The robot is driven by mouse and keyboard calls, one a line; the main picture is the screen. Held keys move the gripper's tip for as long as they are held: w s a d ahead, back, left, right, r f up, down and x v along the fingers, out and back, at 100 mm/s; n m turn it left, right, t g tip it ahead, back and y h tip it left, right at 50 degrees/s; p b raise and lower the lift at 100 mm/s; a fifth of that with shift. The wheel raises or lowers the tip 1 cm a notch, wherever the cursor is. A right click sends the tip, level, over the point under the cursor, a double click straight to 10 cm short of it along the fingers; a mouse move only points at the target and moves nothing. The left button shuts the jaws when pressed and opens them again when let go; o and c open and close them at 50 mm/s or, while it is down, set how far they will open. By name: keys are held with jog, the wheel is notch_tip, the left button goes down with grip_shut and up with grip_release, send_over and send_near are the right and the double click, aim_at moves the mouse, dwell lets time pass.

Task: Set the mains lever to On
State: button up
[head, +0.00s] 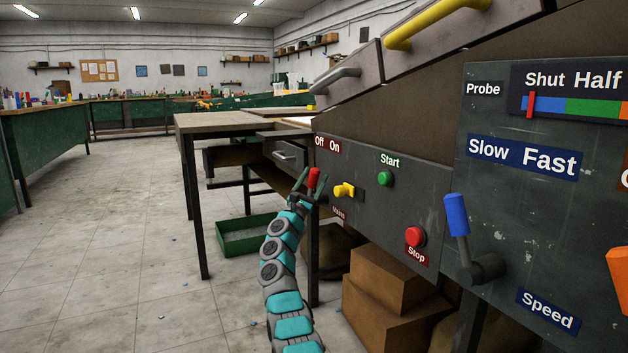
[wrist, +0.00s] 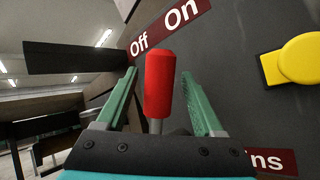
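The mains lever has a red handle (head: 314,178) on the left end of the dark control panel, below the "Off On" label (head: 327,144). In the head view the handle stands up, nearer the Off side. My gripper (wrist: 159,76) is open, with one green finger on each side of the red handle. In the wrist view a gap shows between the handle and each finger. The handle's grey stem (wrist: 155,126) runs down behind the gripper's dark palm edge. The lever's pivot is hidden. The "Mains" label (head: 338,213) is below right of the lever.
A yellow knob (head: 345,191) is close right of the lever. Green Start (head: 386,179) and red Stop (head: 416,236) buttons, and a blue Speed lever (head: 457,215), are farther right. Cardboard boxes (head: 380,310) stand below the panel. The floor at left is open.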

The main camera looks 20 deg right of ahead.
aim_at(312, 185)
jog(key=shift+v, duration=1.3)
jog(key=b+v, duration=0.4)
jog(key=shift+w+d+f, duration=0.2)
jog(key=shift+f, duration=0.15)
jog(key=shift+s+a+f, duration=0.1)
jog(key=shift+s+a, duration=0.1)
jog(key=shift+s+a+b, duration=0.25)
jog(key=shift+a+b, duration=0.15)
jog(key=shift+b, duration=0.15)
